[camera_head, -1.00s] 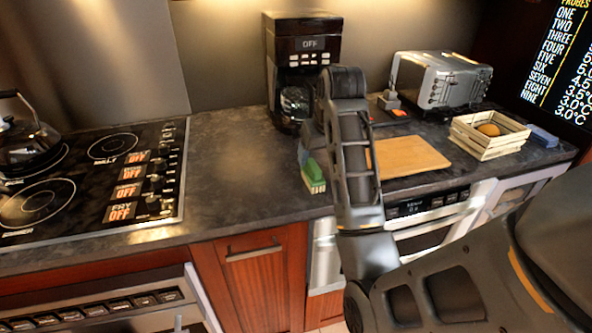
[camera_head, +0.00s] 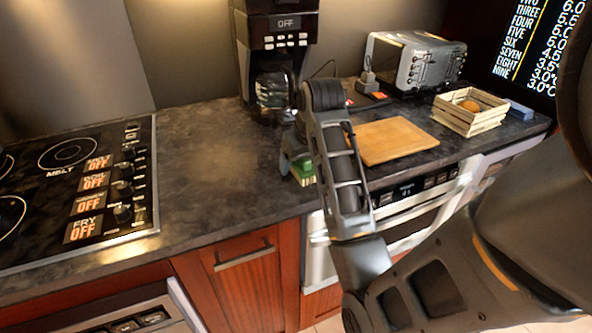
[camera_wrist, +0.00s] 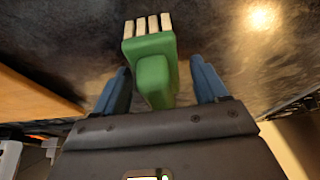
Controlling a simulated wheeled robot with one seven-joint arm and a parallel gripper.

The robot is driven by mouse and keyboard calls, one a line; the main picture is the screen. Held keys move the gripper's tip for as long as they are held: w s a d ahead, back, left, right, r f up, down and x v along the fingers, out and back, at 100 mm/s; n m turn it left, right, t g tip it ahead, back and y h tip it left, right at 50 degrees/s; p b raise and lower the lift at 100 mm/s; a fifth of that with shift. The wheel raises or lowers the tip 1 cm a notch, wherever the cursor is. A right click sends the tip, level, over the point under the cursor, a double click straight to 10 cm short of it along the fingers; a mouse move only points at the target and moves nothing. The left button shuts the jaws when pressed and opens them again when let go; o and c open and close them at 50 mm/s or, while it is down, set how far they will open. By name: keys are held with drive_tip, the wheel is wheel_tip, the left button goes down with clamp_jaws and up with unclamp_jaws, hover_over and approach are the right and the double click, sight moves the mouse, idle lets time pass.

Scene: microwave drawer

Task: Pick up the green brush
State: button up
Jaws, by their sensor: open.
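The green brush (camera_wrist: 155,72) lies on the dark countertop, its pale bristles pointing away from my gripper in the wrist view. In the head view only part of the brush (camera_head: 303,171) shows beside my arm. My gripper (camera_wrist: 161,80) is open, with one blue finger on each side of the brush's green handle. Gaps show between the handle and both fingers. In the head view the gripper (camera_head: 290,155) is low over the counter and partly hidden by my arm.
A coffee maker (camera_head: 272,50) stands behind the brush. A wooden cutting board (camera_head: 392,141) lies to its right, with a toaster (camera_head: 415,62) and a wooden crate (camera_head: 470,112) beyond. The stovetop (camera_head: 75,190) is at the left, with bare counter (camera_head: 210,150) between.

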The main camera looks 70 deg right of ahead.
drive_tip(key=shift+r, duration=0.1)
drive_tip(key=c, duration=1.1)
